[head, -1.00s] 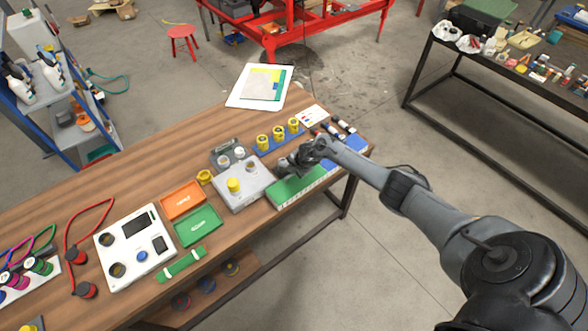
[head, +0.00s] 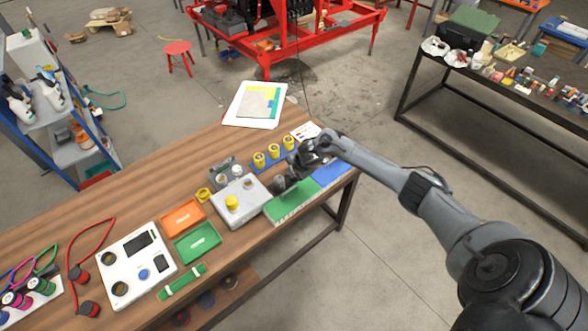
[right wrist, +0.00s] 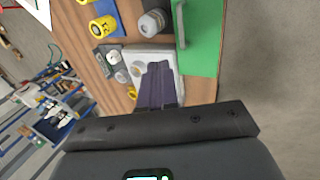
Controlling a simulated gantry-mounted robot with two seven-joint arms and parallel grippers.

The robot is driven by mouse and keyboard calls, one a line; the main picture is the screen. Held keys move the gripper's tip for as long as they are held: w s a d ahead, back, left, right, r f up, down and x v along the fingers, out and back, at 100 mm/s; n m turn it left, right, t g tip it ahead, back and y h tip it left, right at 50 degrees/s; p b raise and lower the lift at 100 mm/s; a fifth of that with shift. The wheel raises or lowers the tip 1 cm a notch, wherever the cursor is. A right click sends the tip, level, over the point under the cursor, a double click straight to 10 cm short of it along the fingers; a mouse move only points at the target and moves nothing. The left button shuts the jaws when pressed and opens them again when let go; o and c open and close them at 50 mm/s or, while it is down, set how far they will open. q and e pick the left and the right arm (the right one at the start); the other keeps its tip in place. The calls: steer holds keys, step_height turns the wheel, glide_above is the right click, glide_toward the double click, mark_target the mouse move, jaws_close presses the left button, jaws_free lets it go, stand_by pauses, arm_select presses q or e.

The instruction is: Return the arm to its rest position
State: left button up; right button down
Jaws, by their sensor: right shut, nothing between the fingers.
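My right arm comes in from the right in the head view, and its gripper (head: 284,184) is above the right end of the wooden table, near the green tray (head: 291,201). In the right wrist view the gripper's fingers (right wrist: 160,88) are together with nothing between them. They appear in front of the grey-white block (right wrist: 150,57), beside the green tray (right wrist: 203,40). The same block (head: 241,209) carries a yellow knob (head: 231,203) in the head view. My left gripper is not in view.
The wooden table (head: 130,205) also holds an orange tray (head: 180,217), a small green tray (head: 198,243), a white panel (head: 134,265) and yellow cylinders (head: 274,152). A red stool (head: 178,48) and a dark bench (head: 480,75) stand beyond. Open floor lies right of the table.

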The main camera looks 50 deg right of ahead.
steer(key=s+a+f+g+y+p, duration=0.2)
steer(key=s+a+f+p, duration=0.1)
steer(key=s+a+f, duration=0.8)
steer(key=s+a+r+y+p, duration=0.1)
steer(key=s+a, duration=0.4)
steer(key=a, duration=0.3)
steer(key=s+a+r+y+p, duration=0.1)
steer(key=s+a+p, duration=0.1)
steer(key=s+a, duration=0.45)
steer(key=s+a+r+m+t+p, duration=0.15)
steer(key=a+r+m, duration=0.25)
steer(key=a+r, duration=0.45)
steer(key=s+d+r+m+h, duration=0.2)
steer(key=r+m, duration=0.3)
steer(key=r, duration=0.3)
steer(key=s+d+r+m+h, duration=0.15)
steer(key=r+m, duration=0.25)
steer(key=r, duration=0.5)
step_height(320, 180, down, 76)
steer(key=b, duration=7.4)
steer(key=shift+s+d+m+g+b, duration=0.25)
steer(key=shift+d+m+g+b, duration=0.1)
steer(key=shift+d+g, duration=0.1)
